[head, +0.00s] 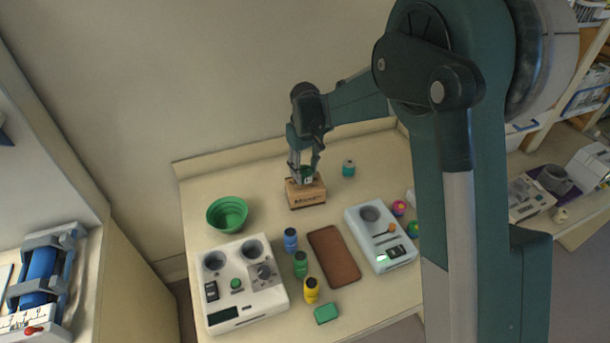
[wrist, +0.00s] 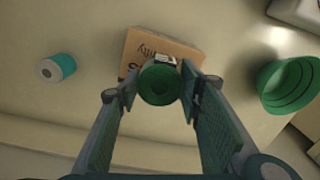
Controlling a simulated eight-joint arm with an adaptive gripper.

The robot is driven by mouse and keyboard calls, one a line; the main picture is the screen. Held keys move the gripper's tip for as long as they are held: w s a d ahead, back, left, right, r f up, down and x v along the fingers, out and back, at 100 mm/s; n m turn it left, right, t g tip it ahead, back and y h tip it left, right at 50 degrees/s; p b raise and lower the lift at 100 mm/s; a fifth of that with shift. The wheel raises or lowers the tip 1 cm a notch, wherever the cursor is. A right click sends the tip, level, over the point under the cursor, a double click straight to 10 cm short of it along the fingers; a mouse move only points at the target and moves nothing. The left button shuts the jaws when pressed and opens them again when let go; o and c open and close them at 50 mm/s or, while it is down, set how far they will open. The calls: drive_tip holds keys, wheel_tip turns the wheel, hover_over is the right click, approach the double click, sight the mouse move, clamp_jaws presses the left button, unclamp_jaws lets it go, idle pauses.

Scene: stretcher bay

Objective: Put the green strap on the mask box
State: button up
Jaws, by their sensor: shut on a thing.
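The mask box (head: 307,195) is a small brown cardboard box with dark print, standing near the back of the counter. It also shows in the wrist view (wrist: 190,52), behind the fingertips. My gripper (head: 306,173) points down over the box. It is shut on the green strap (wrist: 160,84), a round green roll with a pale label, held between the fingertips. In the head view the strap (head: 308,171) is partly hidden by the fingers. It is at the box's top, and I cannot tell whether it touches.
A green bowl (head: 227,213) stands left of the box, a teal-and-white roll (head: 348,168) to its right. In front are a white two-cup device (head: 240,283), several small bottles, a brown tray (head: 334,256), a green block (head: 326,313) and another white device (head: 381,238).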

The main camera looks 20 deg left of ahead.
sight(305, 170)
drive_tip(key=shift+f, duration=1.15)
drive_tip(key=shift+f, duration=0.15)
drive_tip(key=o, duration=0.9)
drive_tip(key=shift+r, duration=0.2)
wheel_tip(305, 170, up, 12)
idle(0.4)
